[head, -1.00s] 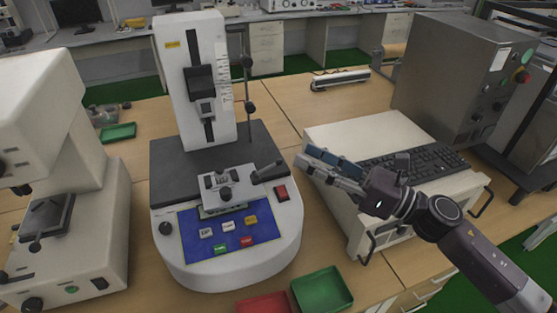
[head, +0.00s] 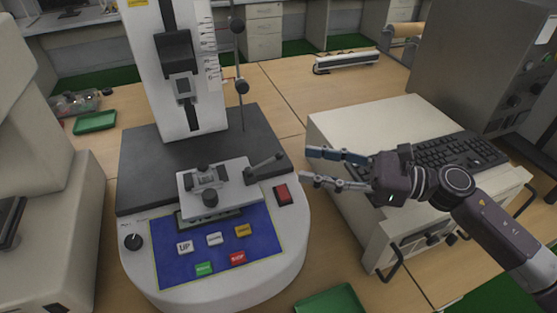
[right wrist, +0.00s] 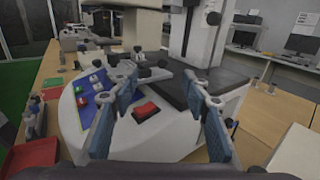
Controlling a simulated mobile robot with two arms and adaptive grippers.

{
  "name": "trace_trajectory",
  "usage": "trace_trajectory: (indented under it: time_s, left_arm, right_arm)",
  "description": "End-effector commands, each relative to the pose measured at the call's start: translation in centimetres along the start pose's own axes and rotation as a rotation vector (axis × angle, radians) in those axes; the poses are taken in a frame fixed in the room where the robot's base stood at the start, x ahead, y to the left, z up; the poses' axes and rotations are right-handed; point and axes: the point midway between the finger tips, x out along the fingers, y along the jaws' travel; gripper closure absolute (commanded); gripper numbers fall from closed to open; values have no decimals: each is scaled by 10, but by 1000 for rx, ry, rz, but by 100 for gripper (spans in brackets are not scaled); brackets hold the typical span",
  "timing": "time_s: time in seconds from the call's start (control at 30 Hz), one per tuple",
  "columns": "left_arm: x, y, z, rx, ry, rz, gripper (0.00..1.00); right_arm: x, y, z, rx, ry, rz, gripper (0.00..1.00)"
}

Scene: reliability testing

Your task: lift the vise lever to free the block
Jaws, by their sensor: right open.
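The vise (head: 217,187) sits on the tester's base in the head view, with a small block (head: 206,178) between its jaws. Its lever (head: 265,166) points right and a little up, with a dark knob at its end. My right gripper (head: 307,167) is open and empty, to the right of the lever and apart from it, fingers pointing left. In the right wrist view the vise (right wrist: 122,70) and the lever (right wrist: 172,66) lie ahead, between and beyond the open fingers (right wrist: 160,100). My left gripper is not in view.
The tester's column (head: 186,75) rises behind the vise. A red switch (head: 283,194) and a blue button panel (head: 213,245) are on the base. A white cabinet (head: 350,125) with a keyboard (head: 455,150) stands right. A green tray (head: 332,302) lies in front.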

Motion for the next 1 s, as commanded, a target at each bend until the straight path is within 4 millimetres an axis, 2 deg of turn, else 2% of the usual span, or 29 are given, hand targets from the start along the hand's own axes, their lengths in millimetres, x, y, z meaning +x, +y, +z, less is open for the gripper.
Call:
trace_trajectory:
  time_s: [0.2,0.5,0.63,0.87,1.0]
  left_arm:
    - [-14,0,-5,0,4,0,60]
    - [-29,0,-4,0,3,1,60]
    - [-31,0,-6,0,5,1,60]
    - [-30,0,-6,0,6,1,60]
    - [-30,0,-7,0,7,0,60]
  right_arm:
    - [26,1,6,0,-4,3,57]
    - [69,0,3,2,-2,1,57]
    - [76,0,2,0,-2,0,57]
    - [77,0,1,0,-1,0,57]
    - [77,0,1,0,-1,0,69]
